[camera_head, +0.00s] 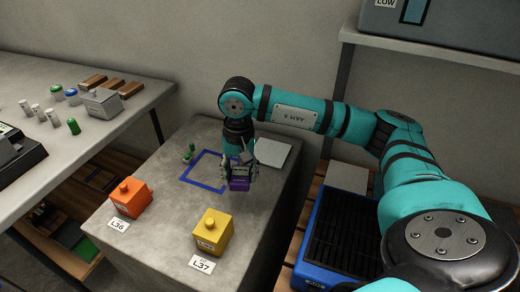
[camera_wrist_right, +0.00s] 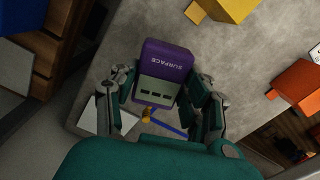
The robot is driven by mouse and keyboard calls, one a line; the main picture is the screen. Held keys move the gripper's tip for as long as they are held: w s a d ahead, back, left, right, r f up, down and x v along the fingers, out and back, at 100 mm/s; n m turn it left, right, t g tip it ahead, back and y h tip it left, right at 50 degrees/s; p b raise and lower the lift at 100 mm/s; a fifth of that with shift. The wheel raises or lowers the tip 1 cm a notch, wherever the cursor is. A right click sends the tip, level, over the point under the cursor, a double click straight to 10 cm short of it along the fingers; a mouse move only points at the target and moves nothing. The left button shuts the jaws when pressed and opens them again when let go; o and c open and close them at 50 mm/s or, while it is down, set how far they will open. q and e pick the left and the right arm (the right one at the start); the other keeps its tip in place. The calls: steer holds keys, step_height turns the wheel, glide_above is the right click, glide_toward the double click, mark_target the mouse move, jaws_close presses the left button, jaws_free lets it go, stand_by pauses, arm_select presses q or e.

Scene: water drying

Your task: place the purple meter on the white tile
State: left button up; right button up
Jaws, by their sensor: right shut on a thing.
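The purple meter (camera_head: 239,184) hangs in my right gripper (camera_head: 243,168) above the grey block, in the head view. The right wrist view shows the meter (camera_wrist_right: 163,70) with the word SURFACE and a pale display panel, between the two fingers of my right gripper (camera_wrist_right: 163,95). The fingers are shut on it. The white tile (camera_head: 273,152) lies flat on the block behind and to the right of the gripper. The tile also shows in the right wrist view (camera_wrist_right: 98,118), partly hidden by a finger. My left gripper is not in view.
A blue square outline (camera_head: 190,179) is marked on the block beside a small green object (camera_head: 189,153). An orange box (camera_head: 130,198) and a yellow box (camera_head: 213,232) stand at the front. A blue tray (camera_head: 318,275) lies to the right.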

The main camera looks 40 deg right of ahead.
steer(key=d+f+m, duration=0.1)
steer(key=d, duration=0.1)
steer(key=d+m, duration=0.1)
steer(key=d, duration=0.1)
steer(key=d+f+m+b, duration=0.1)
steer(key=d+m, duration=0.1)
steer(key=d, duration=0.1)
steer(key=shift+w+d+f, duration=0.1)
steer(key=shift+w+f, duration=0.2)
steer(key=shift+w, duration=0.1)
steer(key=b, duration=0.2)
glide_above(270, 152)
steer(key=shift+w+f, duration=0.1)
steer(key=shift+f, duration=0.6)
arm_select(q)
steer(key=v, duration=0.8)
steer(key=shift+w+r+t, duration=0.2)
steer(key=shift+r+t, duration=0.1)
arm_select(e)
steer(key=shift+f, duration=1.75)
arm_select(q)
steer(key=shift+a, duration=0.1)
arm_select(e)
steer(key=shift+f, duration=0.1)
steer(key=o, duration=1.2)
